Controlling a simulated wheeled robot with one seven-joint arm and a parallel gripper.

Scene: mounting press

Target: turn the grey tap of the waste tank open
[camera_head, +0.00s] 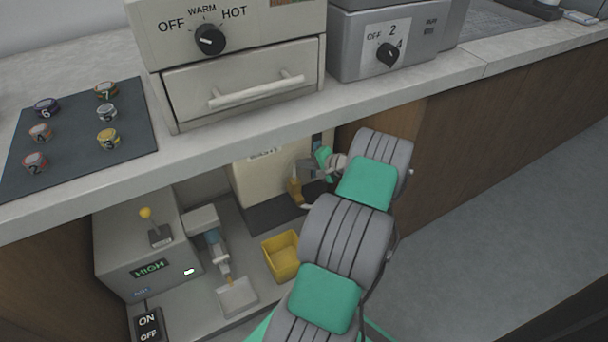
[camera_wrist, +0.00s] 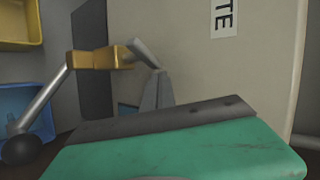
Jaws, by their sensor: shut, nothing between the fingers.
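The waste tank (camera_head: 256,185) is a cream box under the counter; part of its label and its front wall (camera_wrist: 265,75) also show in the wrist view. Low on its front is a brass tap body (camera_head: 295,188), also in the wrist view (camera_wrist: 92,59). A grey lever (camera_wrist: 44,98) runs from the brass part to a black ball knob (camera_wrist: 20,150). My gripper (camera_head: 304,170) is shut and empty, close to the brass tap. In the wrist view its grey fingers (camera_wrist: 157,90) are beside the brass part; I cannot tell whether they touch.
A yellow bin (camera_head: 283,256) stands in front of the tank, and a blue bin (camera_wrist: 30,108) shows in the wrist view. A grey HIGH box (camera_head: 145,252) with a yellow-knobbed lever stands at left. The counter (camera_head: 400,98) overhangs the niche. Open floor lies at right.

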